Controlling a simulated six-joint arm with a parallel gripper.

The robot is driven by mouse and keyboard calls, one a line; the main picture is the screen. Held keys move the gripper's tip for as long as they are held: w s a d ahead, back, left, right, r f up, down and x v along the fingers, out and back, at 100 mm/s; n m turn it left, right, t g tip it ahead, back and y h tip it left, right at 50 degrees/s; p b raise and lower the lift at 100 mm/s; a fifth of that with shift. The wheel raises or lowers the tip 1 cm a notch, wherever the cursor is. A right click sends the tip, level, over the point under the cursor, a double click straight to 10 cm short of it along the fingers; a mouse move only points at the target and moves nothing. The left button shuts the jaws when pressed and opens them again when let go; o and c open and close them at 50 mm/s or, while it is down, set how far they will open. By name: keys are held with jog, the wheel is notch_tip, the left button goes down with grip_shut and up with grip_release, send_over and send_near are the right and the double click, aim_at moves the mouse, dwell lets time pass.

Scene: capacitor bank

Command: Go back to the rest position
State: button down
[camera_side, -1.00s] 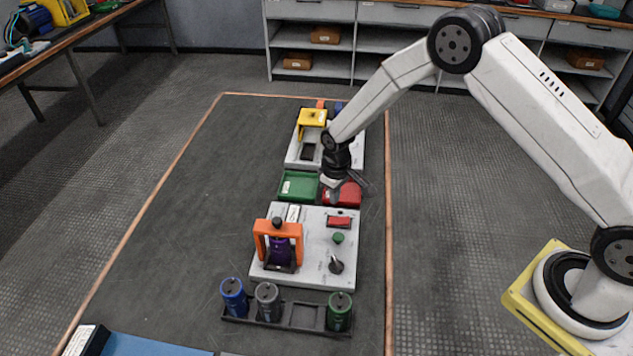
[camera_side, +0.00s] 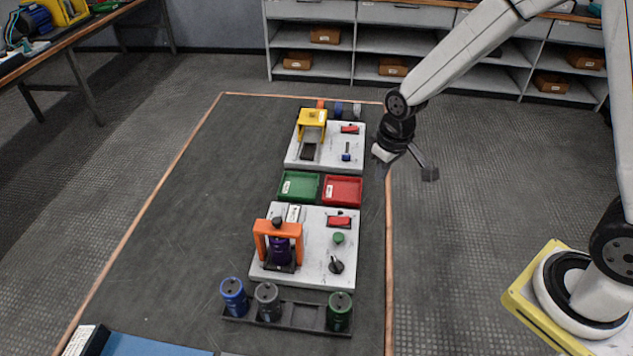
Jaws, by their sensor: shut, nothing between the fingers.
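My gripper (camera_side: 384,156) is shut and empty. It hangs in the air by the right edge of the dark table (camera_side: 190,220), right of the far panel, and touches nothing that I can see. The near white panel (camera_side: 316,262) carries an orange clamp frame (camera_side: 262,232) around a purple capacitor (camera_side: 280,250), a red switch (camera_side: 339,221), a green button (camera_side: 338,238) and a black knob (camera_side: 336,266). The far white panel (camera_side: 330,158) carries a yellow frame (camera_side: 312,118), a red switch (camera_side: 350,128) and a small blue-tipped lever (camera_side: 346,150).
A green tray (camera_side: 299,187) and a red tray (camera_side: 342,190) lie between the panels. A front rack (camera_side: 303,315) holds blue (camera_side: 233,297), grey (camera_side: 268,301) and green (camera_side: 340,311) capacitors, with one empty slot. Shelves (camera_side: 345,62) stand behind.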

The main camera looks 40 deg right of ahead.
jog(key=s+d+r+m+t, duration=0.1)
jog(key=s+r, duration=0.3)
jog(key=s, duration=0.7)
jog(key=shift+d, duration=0.35)
